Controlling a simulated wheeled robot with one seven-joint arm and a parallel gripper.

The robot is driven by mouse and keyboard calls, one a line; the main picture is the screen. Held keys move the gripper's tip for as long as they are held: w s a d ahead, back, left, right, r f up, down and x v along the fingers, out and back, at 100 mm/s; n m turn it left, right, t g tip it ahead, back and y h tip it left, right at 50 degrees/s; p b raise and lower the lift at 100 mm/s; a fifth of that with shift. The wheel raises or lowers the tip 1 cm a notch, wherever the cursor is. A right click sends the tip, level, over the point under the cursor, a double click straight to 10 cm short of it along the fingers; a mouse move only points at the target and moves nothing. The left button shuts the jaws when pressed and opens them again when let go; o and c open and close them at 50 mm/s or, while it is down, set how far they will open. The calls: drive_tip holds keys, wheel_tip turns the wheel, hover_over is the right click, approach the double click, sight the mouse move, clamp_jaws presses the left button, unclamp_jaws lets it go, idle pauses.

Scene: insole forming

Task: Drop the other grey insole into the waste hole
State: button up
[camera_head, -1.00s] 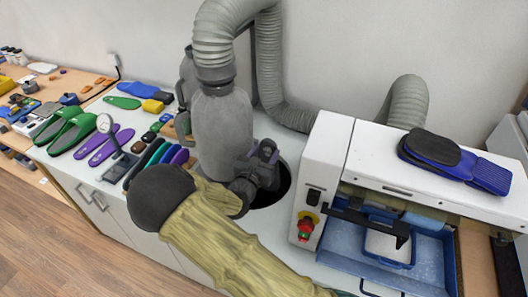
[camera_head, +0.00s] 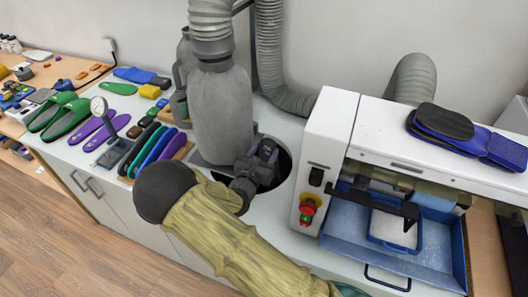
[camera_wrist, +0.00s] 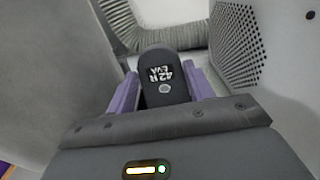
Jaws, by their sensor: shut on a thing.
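My gripper (camera_head: 264,153) is over the dark round waste hole (camera_head: 281,168) in the white bench top. In the wrist view its purple fingers (camera_wrist: 165,88) are shut on a dark grey insole (camera_wrist: 166,68). The insole's rounded end points away from the palm and carries a white label reading "42 R EVA" and a light round spot. The insole cannot be made out in the head view, where my wrist and fingers cover it. The hole's near left part is hidden behind my wrist.
A grey extractor cylinder (camera_head: 222,112) stands close left of the hole. Coloured insoles (camera_head: 160,150) stand in a rack at left.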

drive_tip(key=o, duration=1)
drive_tip(key=shift+o, duration=0.2)
drive_tip(key=b+v, duration=0.3)
drive_tip(key=v, duration=1.4)
drive_tip(key=shift+s, duration=0.2)
idle(0.3)
